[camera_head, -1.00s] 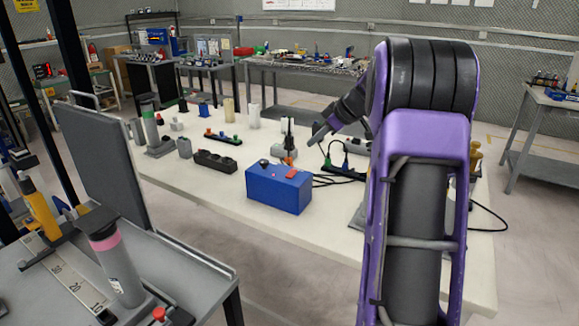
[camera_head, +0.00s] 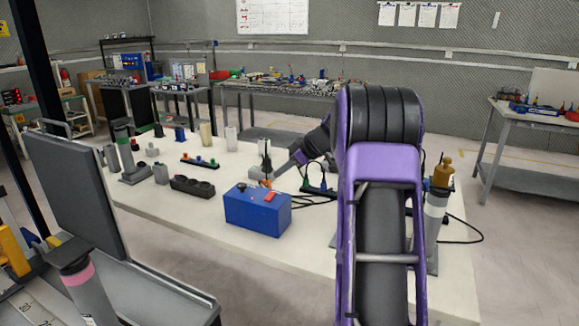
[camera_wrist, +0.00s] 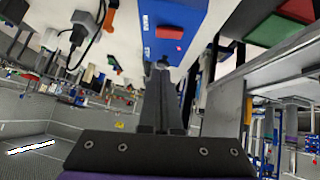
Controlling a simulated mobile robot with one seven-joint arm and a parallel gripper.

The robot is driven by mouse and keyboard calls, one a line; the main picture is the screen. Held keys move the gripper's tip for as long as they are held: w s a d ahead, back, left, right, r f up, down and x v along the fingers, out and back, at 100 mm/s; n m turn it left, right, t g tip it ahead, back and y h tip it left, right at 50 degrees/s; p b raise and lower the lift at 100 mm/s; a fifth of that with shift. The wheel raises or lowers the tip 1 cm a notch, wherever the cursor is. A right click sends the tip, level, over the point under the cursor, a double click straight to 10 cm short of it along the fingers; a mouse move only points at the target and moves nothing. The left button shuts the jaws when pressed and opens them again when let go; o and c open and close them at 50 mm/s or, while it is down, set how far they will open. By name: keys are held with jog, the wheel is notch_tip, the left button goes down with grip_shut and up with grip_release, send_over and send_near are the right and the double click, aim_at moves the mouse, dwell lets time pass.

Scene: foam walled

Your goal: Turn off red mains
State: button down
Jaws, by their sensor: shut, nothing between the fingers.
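A blue box (camera_head: 257,212) stands on the white table, with a red switch (camera_head: 270,197) and a black knob (camera_head: 241,187) on top. In the wrist view the blue box (camera_wrist: 195,13) is at the top centre, with white lettering and a red patch (camera_wrist: 169,32). My gripper (camera_head: 272,179) is just behind the box, pointing down and left. In the wrist view my gripper (camera_wrist: 163,66) is shut and empty, its tips close to the box's edge. I cannot tell whether they touch. The switch's position is too small to read.
A black socket strip (camera_head: 192,187) lies left of the box. Dark cables and a black strip (camera_head: 318,192) lie to the right. A grey cylinder with a brass top (camera_head: 438,200) stands at the table's right. A grey panel (camera_head: 80,190) stands at left.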

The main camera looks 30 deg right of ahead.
aim_at(270, 196)
jog(key=x, duration=0.4)
notch_tip(270, 196, down, 3)
jog(key=shift+w+d+r, duration=0.15)
jog(key=shift+r, duration=0.1)
jog(key=shift+d+f, duration=0.15)
jog(key=shift+f, duration=0.55)
